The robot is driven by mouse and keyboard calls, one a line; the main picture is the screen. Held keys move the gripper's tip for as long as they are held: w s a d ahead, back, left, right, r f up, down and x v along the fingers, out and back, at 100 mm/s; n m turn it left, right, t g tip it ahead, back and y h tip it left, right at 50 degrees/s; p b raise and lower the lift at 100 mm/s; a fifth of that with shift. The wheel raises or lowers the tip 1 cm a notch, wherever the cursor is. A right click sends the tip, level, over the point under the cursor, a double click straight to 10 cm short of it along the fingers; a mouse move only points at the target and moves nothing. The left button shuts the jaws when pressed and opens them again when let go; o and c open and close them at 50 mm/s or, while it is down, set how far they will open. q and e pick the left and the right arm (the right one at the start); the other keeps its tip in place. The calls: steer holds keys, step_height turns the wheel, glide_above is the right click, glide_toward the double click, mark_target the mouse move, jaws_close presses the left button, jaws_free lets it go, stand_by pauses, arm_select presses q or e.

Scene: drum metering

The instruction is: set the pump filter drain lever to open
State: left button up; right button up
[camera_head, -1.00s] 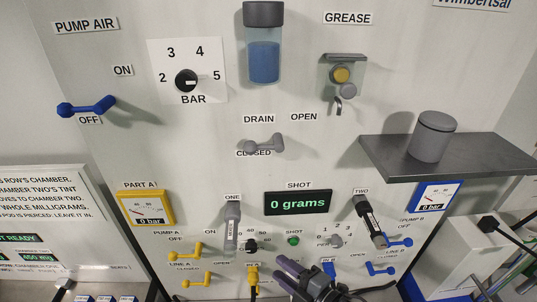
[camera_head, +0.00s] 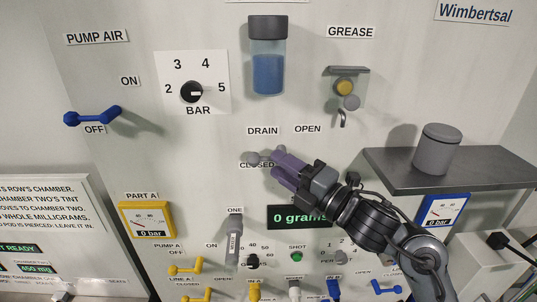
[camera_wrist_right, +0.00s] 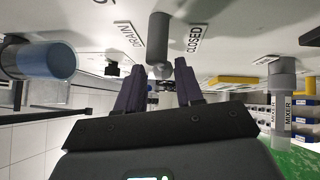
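The grey pump filter drain lever (camera_head: 256,159) is on the panel below the DRAIN label and just above the CLOSED label. It lies roughly level, its right end partly hidden by my right gripper (camera_head: 279,161). In the right wrist view the lever (camera_wrist_right: 158,40) shows as a grey cylinder beside the CLOSED label, just beyond the fingertips. My right gripper (camera_wrist_right: 160,72) is open there, with a gap between its purple fingers. Whether a finger touches the lever I cannot tell. The OPEN label (camera_head: 308,129) is up and right of the lever. My left gripper is not in view.
The filter bowl (camera_head: 268,70) with blue liquid hangs above the lever. The grease fitting (camera_head: 346,88) is up and right. A grey shelf (camera_head: 460,175) with a canister (camera_head: 436,148) juts out at right.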

steer(key=shift+p+x, duration=0.7)
steer(key=shift+x, duration=1.35)
jaws_close()
